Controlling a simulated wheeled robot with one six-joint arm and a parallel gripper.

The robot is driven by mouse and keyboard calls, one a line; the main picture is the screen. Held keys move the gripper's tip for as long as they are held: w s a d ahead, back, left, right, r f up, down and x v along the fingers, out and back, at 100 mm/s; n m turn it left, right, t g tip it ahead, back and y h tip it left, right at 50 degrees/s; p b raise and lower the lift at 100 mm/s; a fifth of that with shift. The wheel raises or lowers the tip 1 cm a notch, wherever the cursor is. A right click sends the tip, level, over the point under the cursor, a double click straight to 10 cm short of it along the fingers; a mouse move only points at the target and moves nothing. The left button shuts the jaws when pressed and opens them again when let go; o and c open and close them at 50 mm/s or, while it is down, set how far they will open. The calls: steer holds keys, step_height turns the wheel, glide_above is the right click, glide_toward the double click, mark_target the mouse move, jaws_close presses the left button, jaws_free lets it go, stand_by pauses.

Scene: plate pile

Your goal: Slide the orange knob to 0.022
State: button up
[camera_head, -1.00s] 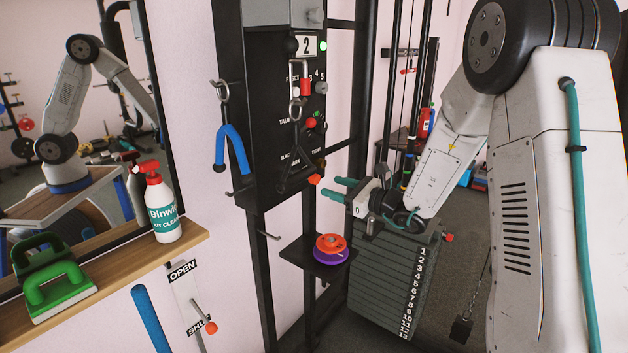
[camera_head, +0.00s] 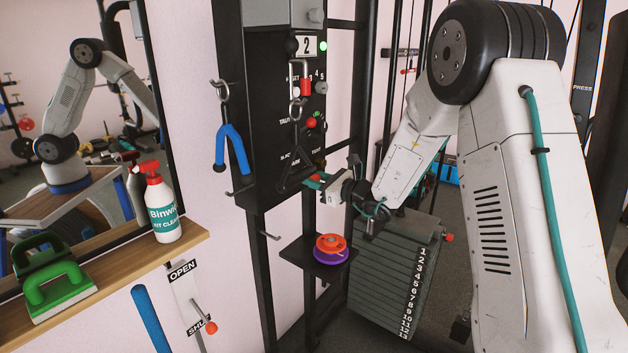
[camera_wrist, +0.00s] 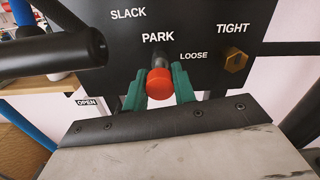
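A red-orange knob (camera_wrist: 160,84) on a dark stem sits below the word PARK on the black panel (camera_wrist: 215,70). In the head view my gripper (camera_head: 314,182) is at the panel's lower right edge, with the knob mostly hidden by it. In the wrist view my gripper's green fingers (camera_wrist: 160,88) stand on either side of the knob. I cannot tell whether they press on it or leave a small gap. Another orange knob (camera_head: 210,328) is on the OPEN/SHUT slide plate (camera_head: 186,297) at the lower wall.
A weight stack (camera_head: 385,285) stands below my arm. A blue-handled tool (camera_head: 233,150) hangs from the panel. A gold hex nut (camera_wrist: 235,61) is right of the knob.

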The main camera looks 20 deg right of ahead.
jaws_close()
steer(key=shift+x, duration=1.3)
steer(key=o, duration=0.7)
jaws_free()
steer(key=shift+a, duration=0.1)
steer(key=v, duration=0.8)
steer(key=shift+w, duration=0.1)
